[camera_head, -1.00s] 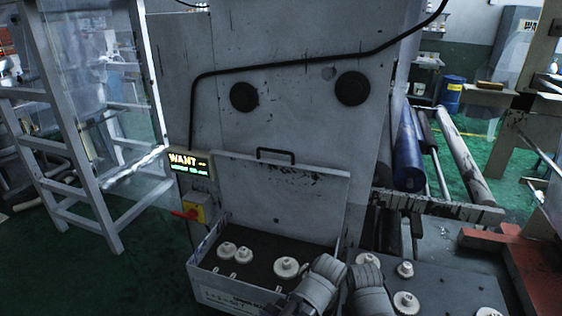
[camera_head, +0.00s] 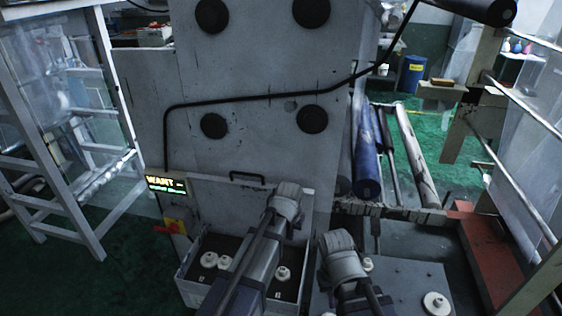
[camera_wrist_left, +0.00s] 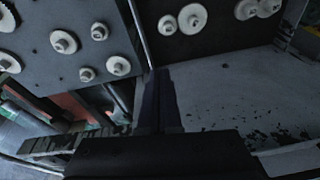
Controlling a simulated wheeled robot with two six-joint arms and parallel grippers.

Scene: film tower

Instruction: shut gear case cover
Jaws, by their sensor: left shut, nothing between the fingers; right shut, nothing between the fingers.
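The gear case (camera_head: 187,288) is an open grey box with several white gears inside, in the lower middle of the head view. Its cover (camera_head: 225,208) stands raised at the back against the machine, with a black handle (camera_head: 247,176) on its top edge. My left gripper (camera_head: 289,188) is over the case in front of the cover's right part; its fingers are mostly hidden behind the wrist. In the left wrist view the fingers (camera_wrist_left: 158,78) are together and empty, near the scratched grey cover (camera_wrist_left: 235,92). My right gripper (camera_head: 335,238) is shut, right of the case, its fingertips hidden.
A grey panel with white gears (camera_head: 435,303) lies right of the case. A lit sign (camera_head: 166,185) and red switch (camera_head: 168,228) are left of the cover. A ladder (camera_head: 75,215) stands left; rollers (camera_head: 366,150) are behind right. Green floor lies open at left.

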